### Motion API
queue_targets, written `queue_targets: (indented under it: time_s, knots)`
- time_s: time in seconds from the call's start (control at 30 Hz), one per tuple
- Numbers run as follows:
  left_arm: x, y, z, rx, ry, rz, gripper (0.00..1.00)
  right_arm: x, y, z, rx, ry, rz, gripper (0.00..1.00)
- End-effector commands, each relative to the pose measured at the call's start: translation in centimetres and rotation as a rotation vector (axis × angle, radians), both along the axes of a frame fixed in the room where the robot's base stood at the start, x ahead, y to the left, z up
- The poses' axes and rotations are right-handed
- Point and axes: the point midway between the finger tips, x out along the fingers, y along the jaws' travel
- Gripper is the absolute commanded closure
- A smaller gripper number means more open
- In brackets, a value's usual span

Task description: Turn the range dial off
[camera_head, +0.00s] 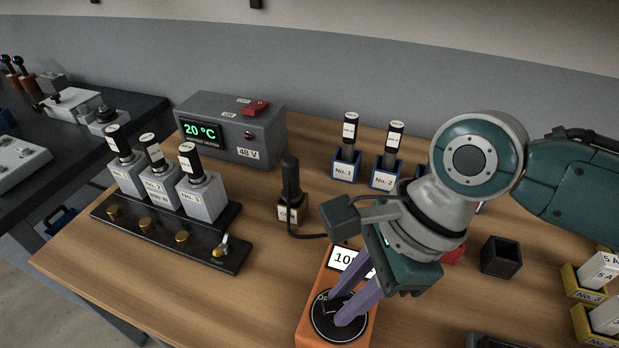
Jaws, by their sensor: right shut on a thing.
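The range dial (326,328) is a round black knob with white markings on the face of an orange meter (306,325) near the bottom centre. The meter's white display (343,260) shows "10", with the rest hidden behind my gripper. My right gripper (339,311) reaches down from the right, its two purple fingers shut on the dial's raised grip. The fingers cover part of the dial, so I cannot read its setting. My left gripper is not in view.
A grey heater box (225,135) reading 20 °C stands behind. A black strip (165,240) with several numbered modules is at left. A black probe (291,180) in a holder with a cable stands behind the meter. A small black open box (501,257) is at right.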

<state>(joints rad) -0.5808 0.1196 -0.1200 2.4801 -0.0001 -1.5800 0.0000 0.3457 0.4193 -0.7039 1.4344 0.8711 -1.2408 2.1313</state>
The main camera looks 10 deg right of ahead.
Motion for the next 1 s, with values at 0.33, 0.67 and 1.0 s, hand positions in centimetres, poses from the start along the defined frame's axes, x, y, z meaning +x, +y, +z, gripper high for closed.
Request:
queue_targets:
  time_s: [0.33,0.67,1.0]
  knots:
    - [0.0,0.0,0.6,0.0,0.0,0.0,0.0,0.0,0.0,0.1,0.0,0.001,0.033,1.0]
    - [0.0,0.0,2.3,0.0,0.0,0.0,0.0,0.1,0.1,0.2,0.002,0.006,0.241,1.0]
    - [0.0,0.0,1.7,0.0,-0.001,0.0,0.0,0.4,0.2,-0.1,0.002,0.002,0.563,1.0]
